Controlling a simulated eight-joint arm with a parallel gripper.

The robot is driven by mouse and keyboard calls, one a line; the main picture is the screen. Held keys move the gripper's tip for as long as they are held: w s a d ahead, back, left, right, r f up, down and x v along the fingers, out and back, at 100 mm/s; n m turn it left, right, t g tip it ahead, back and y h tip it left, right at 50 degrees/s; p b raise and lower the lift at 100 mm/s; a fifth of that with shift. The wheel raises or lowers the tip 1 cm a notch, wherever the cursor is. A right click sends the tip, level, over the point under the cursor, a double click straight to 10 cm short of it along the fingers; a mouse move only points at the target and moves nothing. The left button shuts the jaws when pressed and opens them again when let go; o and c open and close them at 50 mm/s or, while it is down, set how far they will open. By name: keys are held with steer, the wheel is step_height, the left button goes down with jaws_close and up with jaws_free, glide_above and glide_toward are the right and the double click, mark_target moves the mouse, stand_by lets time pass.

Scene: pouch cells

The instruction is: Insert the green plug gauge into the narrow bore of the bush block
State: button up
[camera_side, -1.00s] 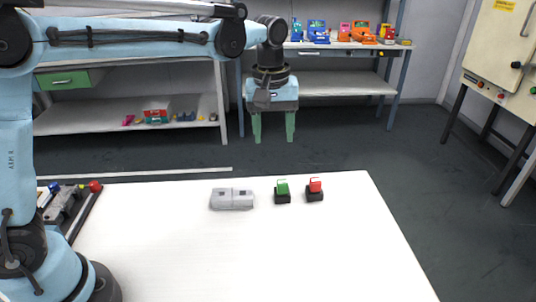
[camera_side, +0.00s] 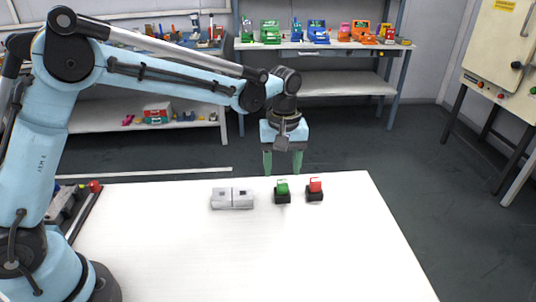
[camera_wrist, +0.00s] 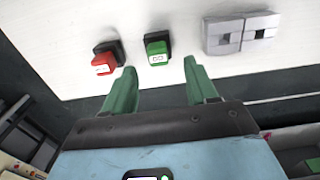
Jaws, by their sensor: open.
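The green plug gauge (camera_side: 283,187) stands upright in a black holder (camera_side: 282,198) on the white table. It also shows in the wrist view (camera_wrist: 157,49), just beyond my fingertips. The grey bush block (camera_side: 232,198) lies to its left in the side view, with two dark square openings on top. In the wrist view the bush block (camera_wrist: 240,33) is at the upper right; one opening looks larger than the other. My gripper (camera_side: 283,170) is open and empty, above and behind the green plug. Its green fingers (camera_wrist: 160,75) point toward the green plug without touching it.
A red plug (camera_side: 316,184) stands in its own black holder (camera_side: 314,196), right of the green one in the side view. The front of the white table (camera_side: 250,255) is clear. A dark rack with a red knob (camera_side: 95,186) sits at the table's left edge.

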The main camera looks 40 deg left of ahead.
mark_target(283, 182)
steer(key=f, duration=0.4)
steer(key=shift+d+f, duration=0.1)
steer(key=shift+d, duration=0.1)
jaws_close()
